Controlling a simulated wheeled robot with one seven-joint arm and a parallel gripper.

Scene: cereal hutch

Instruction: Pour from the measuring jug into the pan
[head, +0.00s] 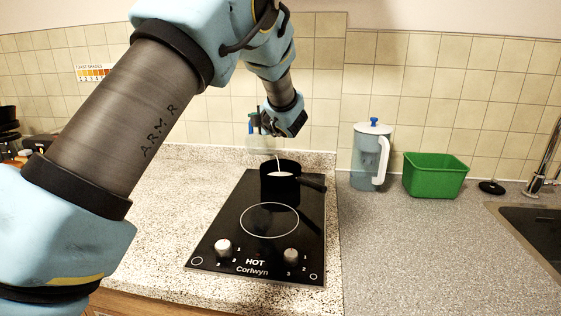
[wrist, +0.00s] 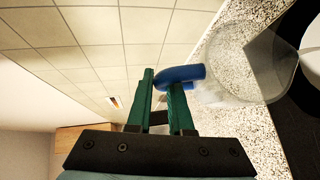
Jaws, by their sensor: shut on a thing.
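My gripper (head: 254,122) is above and left of the pan, shut on the blue handle of the measuring jug; the green fingers (wrist: 164,100) close around that handle in the wrist view. The clear measuring jug (wrist: 250,62) is tilted; in the head view it shows faintly (head: 262,143) beneath my gripper. A thin white stream falls from it into the pan. The small black pan (head: 281,184) stands on the rear ring of the hob with white liquid inside, its handle pointing right. How much is left in the jug is hard to tell.
The black two-ring hob (head: 232,235) has an empty front ring and two knobs. A filter pitcher (head: 369,158) with a blue-knobbed lid and a green tub (head: 434,175) stand to the right, before the sink (head: 532,226). A tiled wall is close behind. The counter left of the hob is clear.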

